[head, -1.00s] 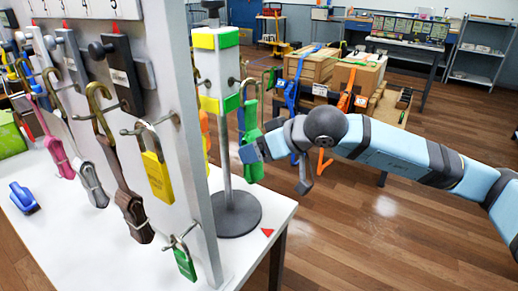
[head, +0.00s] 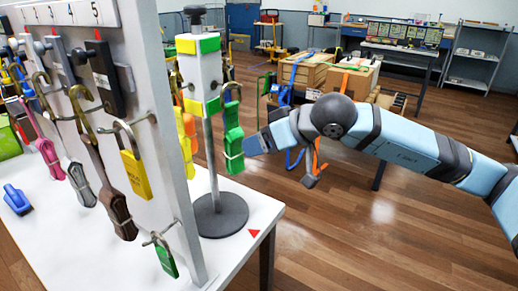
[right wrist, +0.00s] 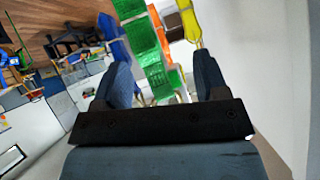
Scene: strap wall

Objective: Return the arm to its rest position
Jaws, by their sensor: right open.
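My right gripper (head: 256,144) is open and empty, just right of a bundled green strap (head: 233,143). The strap hangs by its hook from the post stand (head: 205,90). In the head view a narrow gap shows between the fingertips and the strap. In the right wrist view the green strap (right wrist: 146,48) shows beyond and between the spread fingers (right wrist: 163,78); its exact distance is unclear. My right arm stretches in from the right edge. My left gripper is out of view.
The strap wall (head: 165,130) stands at left with several hanging straps and a yellow padlock-like tag (head: 132,165). It rests on a white table (head: 235,255). Wooden crates (head: 345,80) with straps stand behind my arm. The floor (head: 370,240) at front right is clear.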

